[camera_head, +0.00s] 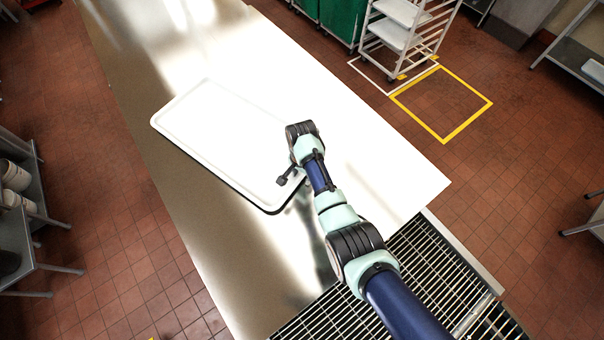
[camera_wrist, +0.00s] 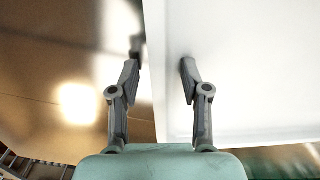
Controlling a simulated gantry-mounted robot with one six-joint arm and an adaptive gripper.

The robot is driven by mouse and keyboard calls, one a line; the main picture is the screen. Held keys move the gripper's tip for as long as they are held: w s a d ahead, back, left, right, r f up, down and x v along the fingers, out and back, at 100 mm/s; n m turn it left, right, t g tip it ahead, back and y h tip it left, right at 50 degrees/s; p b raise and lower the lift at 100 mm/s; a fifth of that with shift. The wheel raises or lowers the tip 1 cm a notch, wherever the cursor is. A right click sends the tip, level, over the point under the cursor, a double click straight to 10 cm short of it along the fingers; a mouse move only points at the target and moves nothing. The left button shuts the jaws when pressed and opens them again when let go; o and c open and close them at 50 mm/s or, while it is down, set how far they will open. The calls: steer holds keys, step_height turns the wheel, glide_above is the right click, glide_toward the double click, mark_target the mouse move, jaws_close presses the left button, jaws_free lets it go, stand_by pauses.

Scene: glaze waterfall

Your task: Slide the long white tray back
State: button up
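The long white tray (camera_head: 215,125) lies flat on the steel table, turned at an angle to the table's sides. It has a raised rim, and a dark line shows along its lower left edge. My gripper (camera_head: 281,181) is at the near end of the tray, close to its near corner. In the wrist view, the white tray (camera_wrist: 250,70) fills the right side. My gripper (camera_wrist: 160,65) is open there, with one finger over the tray side and the other over bare steel. The tray's edge runs between the fingers. I cannot tell whether either finger touches it.
The steel table (camera_head: 230,240) is bare around the tray, with free room behind it. A metal grating (camera_head: 430,270) adjoins the table's near end. A wheeled rack (camera_head: 400,35) stands on the floor at the back right. Shelves with pots (camera_head: 15,175) stand at the left.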

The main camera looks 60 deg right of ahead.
step_height(320, 180, up, 12)
stand_by(0.6)
stand_by(0.5)
steer(key=w+a+r+n+t+h, duration=0.1)
steer(key=w+a+r+n+t, duration=0.1)
steer(key=w+a+n, duration=0.35)
steer(key=w+a+r+n+t+h, duration=0.1)
steer(key=w+a+r+n+t, duration=0.1)
steer(key=a, duration=0.6)
steer(key=w+a+r+n+t, duration=0.2)
steer(key=w+a+r+n, duration=0.1)
steer(key=a, duration=0.4)
steer(key=s+a+r+n+t+y, duration=0.1)
steer(key=s+a+r+n+t, duration=0.1)
steer(key=a+r, duration=0.4)
steer(key=s+a+r+n+t+y, duration=0.1)
steer(key=a+r+n+t, duration=0.3)
steer(key=a, duration=0.8)
step_height(320, 180, up, 2)
steer(key=s+n, duration=0.1)
steer(key=n, duration=0.2)
steer(key=shift+s+r+t, duration=0.15)
steer(key=shift+s+t, duration=0.25)
steer(key=shift+n, duration=0.25)
